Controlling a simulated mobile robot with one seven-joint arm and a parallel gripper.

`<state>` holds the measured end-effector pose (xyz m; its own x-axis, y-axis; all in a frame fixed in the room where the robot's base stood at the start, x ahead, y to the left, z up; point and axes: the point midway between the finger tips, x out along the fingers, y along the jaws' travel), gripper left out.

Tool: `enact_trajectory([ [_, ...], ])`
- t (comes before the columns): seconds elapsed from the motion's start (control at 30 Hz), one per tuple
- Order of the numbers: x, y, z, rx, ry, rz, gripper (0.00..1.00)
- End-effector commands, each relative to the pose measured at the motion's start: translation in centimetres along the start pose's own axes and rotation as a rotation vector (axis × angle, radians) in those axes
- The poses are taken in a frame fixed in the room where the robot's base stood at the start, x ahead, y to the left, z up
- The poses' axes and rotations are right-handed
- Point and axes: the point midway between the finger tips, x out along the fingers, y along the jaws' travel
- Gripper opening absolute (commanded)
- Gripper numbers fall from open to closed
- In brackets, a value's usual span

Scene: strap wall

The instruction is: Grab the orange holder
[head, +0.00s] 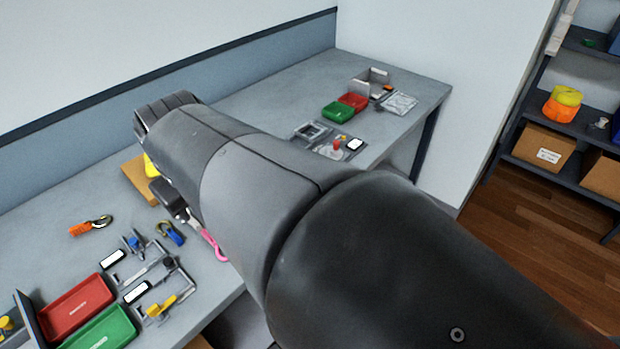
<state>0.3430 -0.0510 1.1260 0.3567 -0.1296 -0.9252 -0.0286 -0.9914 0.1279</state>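An orange item with a metal hook-like end (82,228) lies on the grey bench at the left, apart from my arm. It is the only orange piece on the near part of the bench that looks like a holder. My arm crosses the middle of the head view from the lower right. A dark part of my gripper (178,207) shows below the arm's far end, over the bench and to the right of the orange item. Its fingers are too small and too covered to tell whether they are open or hold anything.
A blue clip (170,234) and a pink loop (213,246) lie near my gripper. Red (76,307) and green (104,330) trays and metal fixtures (160,285) stand at the front left. A shelf at right holds an orange-and-yellow roll (561,106). Bare bench lies left of the orange item.

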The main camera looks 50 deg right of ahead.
Motion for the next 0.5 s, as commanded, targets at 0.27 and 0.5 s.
enact_trajectory([
  [0.27, 4.6, 8.2, -4.2, -0.014, -0.166, 0.054, 0.53],
  [0.5, 9.5, 16.8, -5.1, -0.019, -0.283, 0.026, 0.53],
])
